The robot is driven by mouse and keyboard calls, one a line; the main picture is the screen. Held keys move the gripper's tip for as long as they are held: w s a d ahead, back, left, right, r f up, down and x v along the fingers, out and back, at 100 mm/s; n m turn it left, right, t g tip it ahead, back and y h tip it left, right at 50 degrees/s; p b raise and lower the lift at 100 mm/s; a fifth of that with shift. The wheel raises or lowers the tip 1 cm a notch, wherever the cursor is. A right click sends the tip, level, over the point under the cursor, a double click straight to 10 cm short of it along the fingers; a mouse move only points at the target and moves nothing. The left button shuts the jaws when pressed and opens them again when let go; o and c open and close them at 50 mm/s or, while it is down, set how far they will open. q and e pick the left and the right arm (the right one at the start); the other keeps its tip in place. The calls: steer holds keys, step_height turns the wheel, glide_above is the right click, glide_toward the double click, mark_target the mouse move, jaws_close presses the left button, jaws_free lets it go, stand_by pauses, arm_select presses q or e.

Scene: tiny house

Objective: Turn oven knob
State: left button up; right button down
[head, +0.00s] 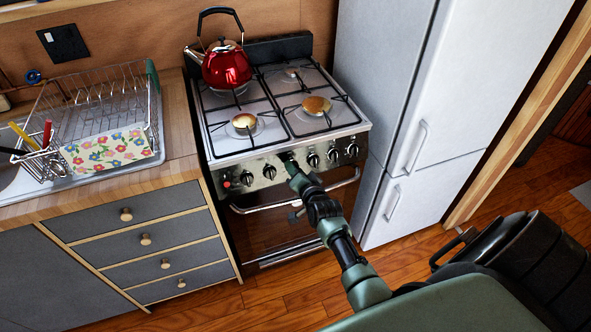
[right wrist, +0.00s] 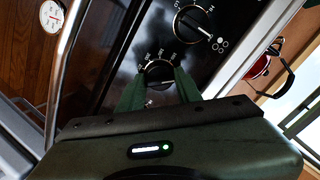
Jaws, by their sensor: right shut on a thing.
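The stove with its oven (head: 262,162) stands between the counter and the fridge, with a row of black knobs along its front panel. My right gripper (head: 291,163) is at the panel, near the middle of the row. In the right wrist view its two green fingers (right wrist: 160,92) are shut on one oven knob (right wrist: 158,72), one finger on each side. White markings ring this knob, and the fingers partly hide it. A neighbouring knob (right wrist: 192,22) is free, with burner marks beside it. My left gripper is not in view.
The oven door handle (head: 270,206) runs just below the knobs. A red kettle (head: 226,66) stands on the back left burner. The white fridge (head: 400,110) is close on the right; counter drawers (head: 146,240) are on the left. Wooden floor is clear in front.

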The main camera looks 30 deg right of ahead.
steer(key=shift+m+p, duration=0.6)
steer(key=shift+m, duration=3.3)
steer(key=c, duration=1)
jaws_free()
steer(key=shift+o, duration=0.2)
steer(key=v, duration=0.7)
steer(key=shift+s+p, duration=0.3)
steer(key=shift+s, duration=0.05)
steer(key=shift+a, duration=0.15)
